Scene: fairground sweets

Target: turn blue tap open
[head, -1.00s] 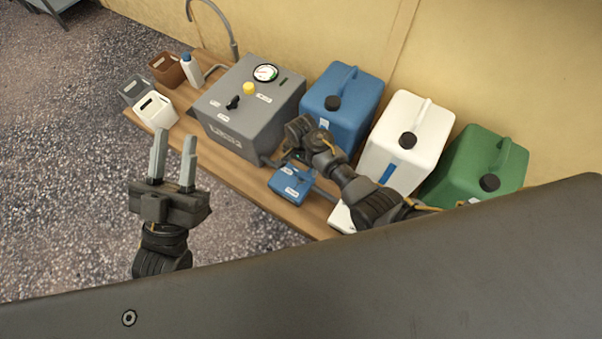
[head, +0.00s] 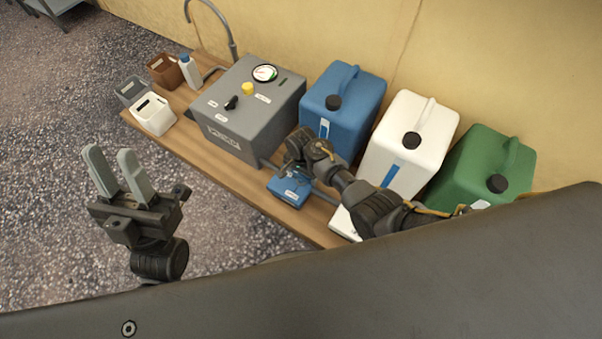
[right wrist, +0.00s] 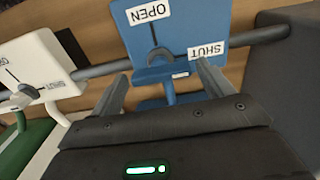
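The blue tap plate (right wrist: 190,27) carries OPEN and SHUT labels. Its blue handle (right wrist: 163,75) sits at the plate's lower edge in the right wrist view. In the head view the blue tap (head: 290,187) is at the table's front edge, partly behind my right arm. My right gripper (right wrist: 163,78) is open, one finger on each side of the handle; I cannot tell whether either touches it. In the head view its fingers are hidden. My left gripper (head: 108,155) is open and empty, left of the table over the gravel.
A grey machine (head: 250,110) with a gauge stands left of the tap. Blue (head: 345,100), white (head: 408,135) and green (head: 480,165) canisters line the wall behind. A white tap plate (right wrist: 37,70) is beside the blue one. Small bins (head: 153,113) stand at the table's left end.

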